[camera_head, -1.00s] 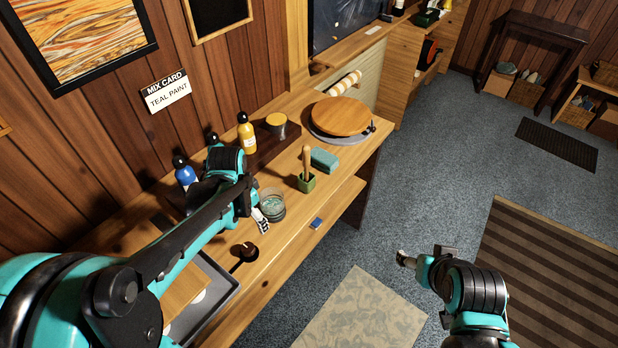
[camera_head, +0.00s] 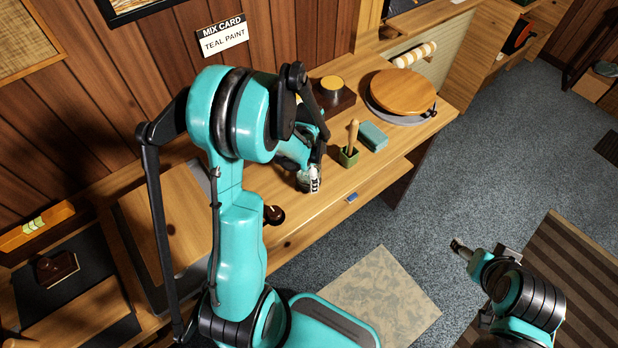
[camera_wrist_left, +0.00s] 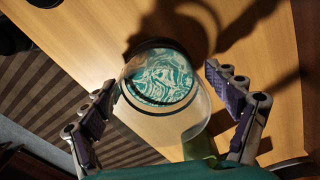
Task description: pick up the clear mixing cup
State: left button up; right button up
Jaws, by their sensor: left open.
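The clear mixing cup (camera_wrist_left: 190,122) is in the left wrist view, with a teal and white swirled pattern showing at its base. It lies between the two spread fingers of my left gripper (camera_wrist_left: 160,78), with gaps on both sides. In the head view my left gripper (camera_head: 309,180) is low over the workbench near its front edge. The arm and gripper mostly hide the cup there. My right gripper (camera_head: 478,253) hangs over the floor, away from the bench; its finger opening is unclear.
On the workbench (camera_head: 300,222), a green brush holder (camera_head: 348,157), a teal sponge (camera_head: 373,136) and a round wooden turntable (camera_head: 402,90) stand right of my left gripper. A dark round-topped tool (camera_head: 273,214) lies to its left. A small blue item (camera_head: 351,197) is at the front edge.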

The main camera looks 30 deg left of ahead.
pick_arm(q)
jog(key=shift+f, duration=0.1)
jog(key=shift+c, duration=0.3)
jog(key=c, duration=1.3)
jog(key=shift+r, duration=0.5)
jog(key=r, duration=0.2)
jog(key=d+r+p, duration=0.1)
jog(key=r, duration=0.1)
jog(key=shift+s+p, duration=0.15)
jog(key=shift+p, duration=0.15)
jog(key=s+d+r, duration=0.1)
jog(key=d+r, duration=0.1)
jog(key=d, duration=0.1)
jog(key=d+r+p, duration=0.1)
jog(key=d+r, duration=0.1)
jog(key=d, duration=0.2)
jog(key=s+d+r, duration=0.1)
jog(key=d+r, duration=0.1)
jog(key=d, duration=0.1)
jog(key=shift+s+d+p, duration=0.2)
jog(key=shift+s+p, duration=0.1)
jog(key=shift+p, duration=0.1)
